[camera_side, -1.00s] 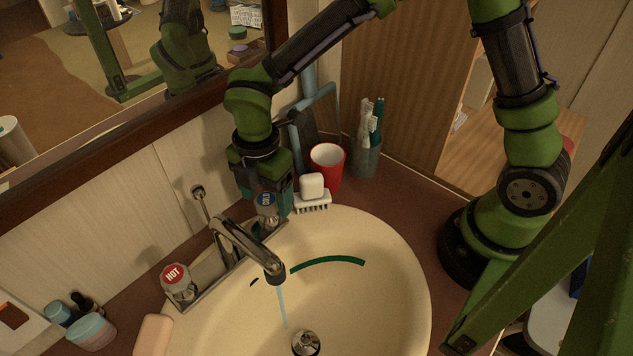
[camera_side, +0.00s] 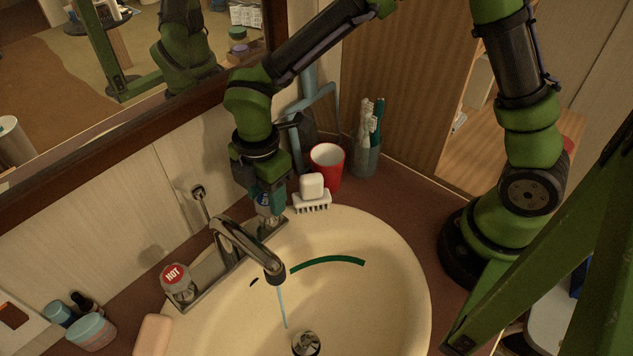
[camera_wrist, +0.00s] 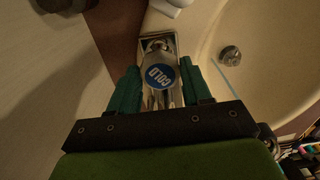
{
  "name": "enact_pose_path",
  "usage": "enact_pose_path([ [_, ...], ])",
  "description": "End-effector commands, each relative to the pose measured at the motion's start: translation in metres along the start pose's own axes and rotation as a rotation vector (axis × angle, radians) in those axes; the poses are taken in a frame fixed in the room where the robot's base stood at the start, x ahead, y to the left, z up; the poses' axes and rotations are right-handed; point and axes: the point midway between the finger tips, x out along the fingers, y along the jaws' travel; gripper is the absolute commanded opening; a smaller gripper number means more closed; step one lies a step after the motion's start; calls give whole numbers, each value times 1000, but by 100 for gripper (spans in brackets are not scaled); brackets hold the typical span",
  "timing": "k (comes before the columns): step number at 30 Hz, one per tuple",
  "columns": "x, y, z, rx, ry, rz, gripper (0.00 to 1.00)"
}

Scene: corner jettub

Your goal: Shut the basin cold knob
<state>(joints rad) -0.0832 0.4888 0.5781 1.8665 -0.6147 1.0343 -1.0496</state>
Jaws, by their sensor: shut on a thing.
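The basin cold knob (camera_side: 264,199) has a blue label and stands at the right end of the chrome faucet (camera_side: 240,240). My gripper (camera_side: 267,207) points down over it, one finger on each side, and hides much of it in the side view. In the wrist view, the round blue COLD label (camera_wrist: 160,76) sits between the two teal fingers (camera_wrist: 161,88), and my gripper is shut on the knob. A thin blue stream of water (camera_side: 282,306) runs from the spout into the basin (camera_side: 385,290).
The hot knob (camera_side: 175,280) is at the faucet's left end. The wall and mirror frame (camera_side: 120,120) are close behind.

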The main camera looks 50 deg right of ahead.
Motion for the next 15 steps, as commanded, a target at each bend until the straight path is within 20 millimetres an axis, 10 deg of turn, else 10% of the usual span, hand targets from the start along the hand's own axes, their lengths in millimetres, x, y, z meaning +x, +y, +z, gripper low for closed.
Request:
enact_pose_path([
  [15,-1,0,-1,425,0,2,18],
])
